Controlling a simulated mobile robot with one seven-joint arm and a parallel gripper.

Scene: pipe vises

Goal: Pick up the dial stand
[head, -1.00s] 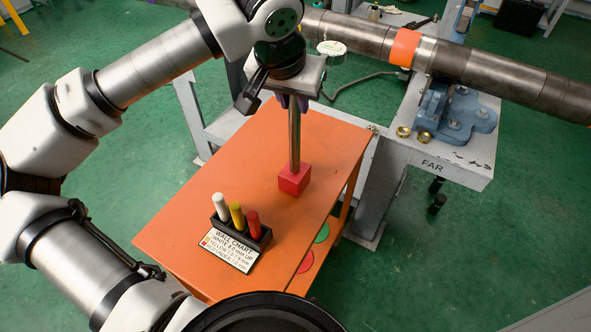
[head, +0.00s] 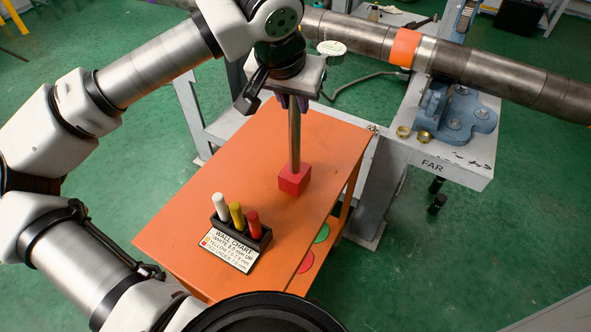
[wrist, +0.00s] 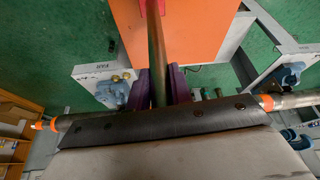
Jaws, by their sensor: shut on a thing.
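The dial stand shows as a red block base (head: 294,180) with an upright steel post (head: 294,140), over the orange table top. My gripper (head: 292,102) is above the base, with its purple fingers closed on the upper post. In the wrist view the post (wrist: 156,55) runs between the two purple fingers (wrist: 158,88), and part of the red base (wrist: 155,4) shows at the top edge. The top of the post is hidden by my gripper. I cannot tell whether the base touches the table.
On the orange table (head: 190,235), a black holder (head: 240,240) carries white, yellow and red sticks and a wall chart label. Behind stand a long steel pipe (head: 490,70) with an orange band, a blue vise (head: 455,115), brass rings (head: 412,133) and a white-faced disc (head: 331,48).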

